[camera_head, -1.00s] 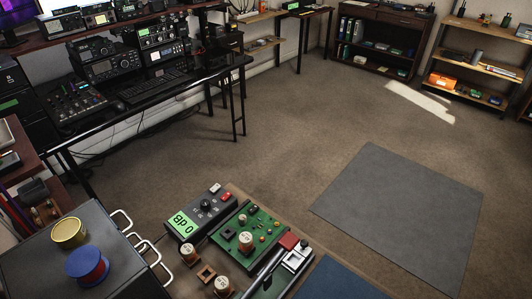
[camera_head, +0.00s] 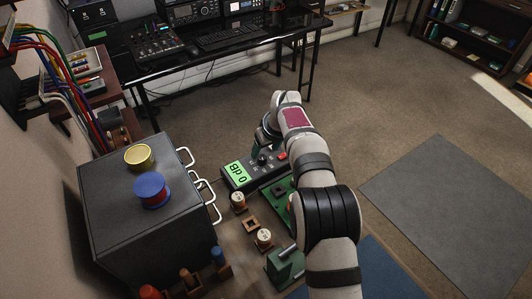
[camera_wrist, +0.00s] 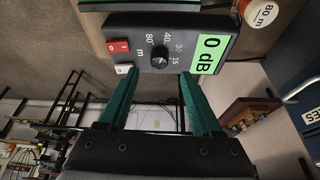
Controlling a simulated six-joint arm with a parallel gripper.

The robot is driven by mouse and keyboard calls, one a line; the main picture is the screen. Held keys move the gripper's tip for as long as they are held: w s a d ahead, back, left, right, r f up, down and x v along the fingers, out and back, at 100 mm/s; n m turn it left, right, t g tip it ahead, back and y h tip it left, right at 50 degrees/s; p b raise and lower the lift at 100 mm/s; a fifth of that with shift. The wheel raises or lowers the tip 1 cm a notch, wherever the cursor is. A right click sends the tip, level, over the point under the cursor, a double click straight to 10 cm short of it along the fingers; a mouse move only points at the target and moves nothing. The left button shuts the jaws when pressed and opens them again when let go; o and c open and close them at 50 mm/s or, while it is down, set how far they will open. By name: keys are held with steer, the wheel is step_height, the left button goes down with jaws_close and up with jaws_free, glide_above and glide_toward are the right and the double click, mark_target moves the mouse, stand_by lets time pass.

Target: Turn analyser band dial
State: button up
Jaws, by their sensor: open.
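The analyser is a dark box (camera_head: 272,176) with a lit green screen reading 0 dB (camera_head: 238,176). In the wrist view the analyser (camera_wrist: 120,42) is seen at a turned angle, with its green screen (camera_wrist: 208,53) at the right. Its black band dial (camera_wrist: 159,58) sits among the marks 80, 40, 30 and 15 m; its exact pointer setting is too small to read. My gripper (camera_wrist: 160,74) is open, its two teal fingers apart, with the dial just beyond and between the tips. Contact cannot be told. My arm partly covers the gripper in the head view.
A red switch (camera_wrist: 118,46) and a white one (camera_wrist: 125,70) sit beside the dial. A green circuit board (camera_head: 278,205) and labelled coils (camera_head: 264,238) lie close by on the bench. A black cabinet (camera_head: 110,190) with spools on top stands to the left.

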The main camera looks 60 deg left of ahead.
mark_target(262, 157)
steer(key=x, duration=0.5)
steer(key=shift+f, duration=0.2)
jaws_close()
